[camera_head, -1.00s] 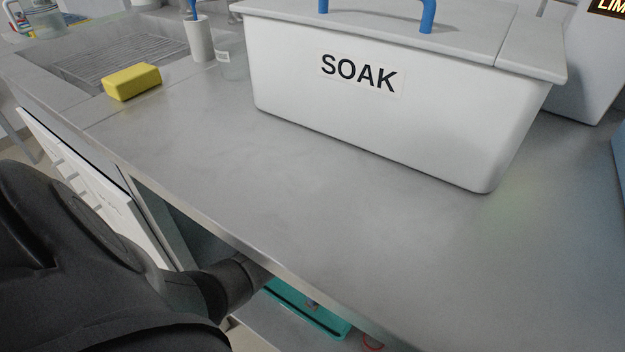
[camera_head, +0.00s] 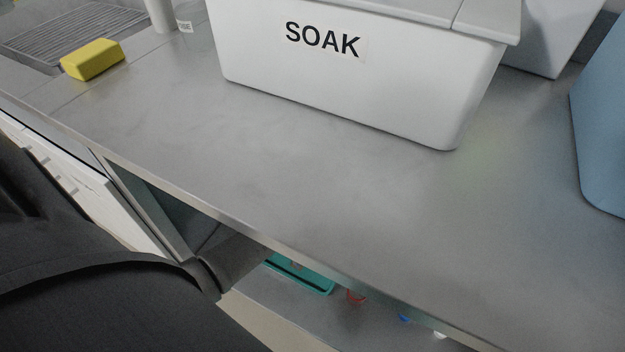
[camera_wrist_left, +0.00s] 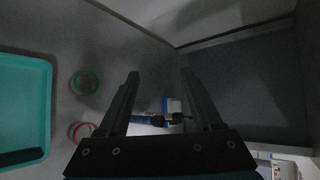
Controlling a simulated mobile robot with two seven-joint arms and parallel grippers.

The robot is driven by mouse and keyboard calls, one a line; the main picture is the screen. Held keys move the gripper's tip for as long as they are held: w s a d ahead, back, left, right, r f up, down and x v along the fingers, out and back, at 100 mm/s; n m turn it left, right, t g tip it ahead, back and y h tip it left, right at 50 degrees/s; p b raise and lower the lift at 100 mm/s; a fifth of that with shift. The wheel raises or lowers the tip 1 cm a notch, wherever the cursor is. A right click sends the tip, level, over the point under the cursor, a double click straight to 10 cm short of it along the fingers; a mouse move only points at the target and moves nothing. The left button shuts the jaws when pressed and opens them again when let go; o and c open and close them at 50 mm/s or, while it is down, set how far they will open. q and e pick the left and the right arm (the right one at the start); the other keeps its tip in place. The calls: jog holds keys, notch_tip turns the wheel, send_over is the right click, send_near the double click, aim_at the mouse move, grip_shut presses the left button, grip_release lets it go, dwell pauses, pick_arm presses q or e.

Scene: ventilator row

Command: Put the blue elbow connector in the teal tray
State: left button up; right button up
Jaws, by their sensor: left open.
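The teal tray (camera_head: 310,280) sits on the shelf under the counter, partly hidden by the counter edge; it also shows at the left of the left wrist view (camera_wrist_left: 48,110). A small blue item (camera_head: 404,318), possibly the elbow connector, shows on the shelf right of the tray. In the left wrist view, a blue and white item (camera_wrist_left: 173,105) shows between the fingers of my left gripper (camera_wrist_left: 160,75). Its shape is unclear. The gripper is open, with the tray to its left. In the head view the counter hides the gripper. My right gripper is not in view.
A red ring (camera_head: 356,295) and a white item (camera_head: 439,335) lie on the shelf; a green ring (camera_wrist_left: 85,82) shows in the wrist view. The counter edge (camera_head: 240,228) overhangs the shelf. A white SOAK bin (camera_head: 340,85) and yellow sponge (camera_head: 93,60) stand on top.

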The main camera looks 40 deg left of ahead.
pick_arm(q)
jog(key=w+a+r+n+t+y, duration=0.2)
jog(key=a+r+n+t+y, duration=0.1)
jog(key=r+n+t, duration=0.55)
jog(key=s+a+n+g+y, duration=0.35)
jog(key=a+n+y, duration=0.35)
jog(key=n, duration=0.5)
jog(key=s+d+f+n+g+h, duration=0.1)
jog(key=s+d+f+n+g, duration=0.2)
jog(key=s, duration=0.6)
jog(key=s+d+f+n+g+h, duration=0.1)
jog(key=s+d+f+n+g, duration=0.2)
jog(key=s+f+g, duration=0.4)
jog(key=s+n, duration=0.1)
jog(key=s, duration=0.1)
jog(key=shift+s+f+n+g+h, duration=0.2)
jog(key=shift+s+n+g+h, duration=0.1)
jog(key=shift+s+n, duration=0.1)
